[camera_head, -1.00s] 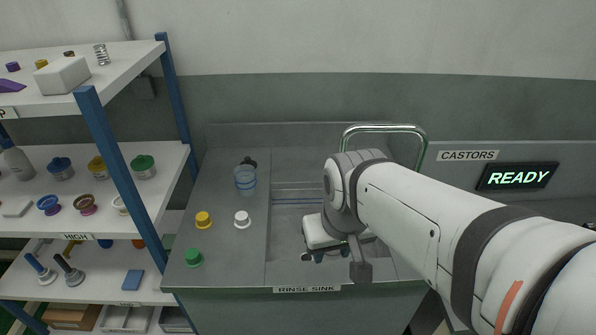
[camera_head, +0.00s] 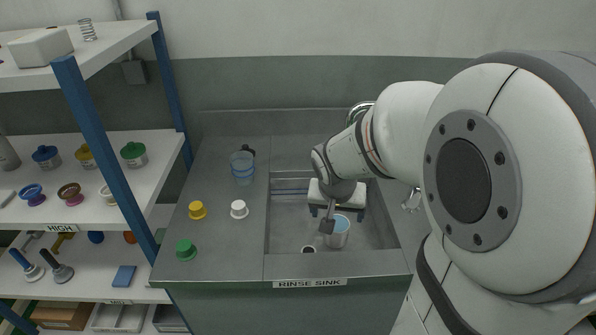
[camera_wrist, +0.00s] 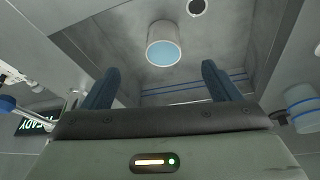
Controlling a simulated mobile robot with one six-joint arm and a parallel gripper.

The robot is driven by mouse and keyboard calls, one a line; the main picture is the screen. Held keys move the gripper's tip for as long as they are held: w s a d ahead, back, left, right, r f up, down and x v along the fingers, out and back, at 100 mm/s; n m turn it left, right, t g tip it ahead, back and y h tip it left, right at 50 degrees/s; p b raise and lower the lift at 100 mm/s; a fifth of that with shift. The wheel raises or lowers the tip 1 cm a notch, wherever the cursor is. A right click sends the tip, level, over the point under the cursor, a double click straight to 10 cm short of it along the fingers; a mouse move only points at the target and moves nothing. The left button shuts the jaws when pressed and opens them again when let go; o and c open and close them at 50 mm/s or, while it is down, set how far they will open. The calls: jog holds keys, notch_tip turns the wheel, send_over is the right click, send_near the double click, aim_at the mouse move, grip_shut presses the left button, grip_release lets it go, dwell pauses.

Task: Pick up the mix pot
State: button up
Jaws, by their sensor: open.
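A pale grey cylindrical pot with light blue inside, which I take for the mix pot (camera_head: 337,234), stands upright in the rinse sink basin. It also shows in the wrist view (camera_wrist: 163,50), ahead of the fingers and roughly midway between them. My gripper (camera_head: 337,212) is over the basin, just behind and above the pot in the head view. In the wrist view its two dark blue fingers (camera_wrist: 160,84) are wide apart with nothing between them. The pot appears apart from the fingers. A grey wrist part hides some of its left side in the head view.
A clear blue vessel (camera_head: 243,168) stands on the counter left of the basin. Yellow (camera_head: 197,210), white (camera_head: 239,209) and green (camera_head: 186,250) caps are near it. A chrome faucet (camera_head: 358,112) is partly hidden by my arm. Stocked shelves (camera_head: 90,215) stand at the left.

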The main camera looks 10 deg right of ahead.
aim_at(337, 225)
jog(key=shift+m, duration=0.8)
jog(key=w+f, duration=0.1)
jog(key=f, duration=0.1)
jog(key=w+d+f+b, duration=0.1)
jog(key=w+f, duration=0.1)
jog(key=w+d+f, duration=0.1)
jog(key=f, duration=0.1)
jog(key=shift+w+f+b, duration=0.3)
jog(key=shift+f+b, duration=0.05)
jog(key=x, duration=0.2)
jog(key=b+x, duration=0.1)
jog(key=x, duration=0.5)
jog(key=shift+w+d+r, duration=0.1)
jog(key=shift+w+d, duration=0.05)
jog(key=shift+w, duration=0.2)
jog(key=shift+c, duration=0.5)
jog(key=shift+r, duration=0.1)
jog(key=c, duration=1.2)
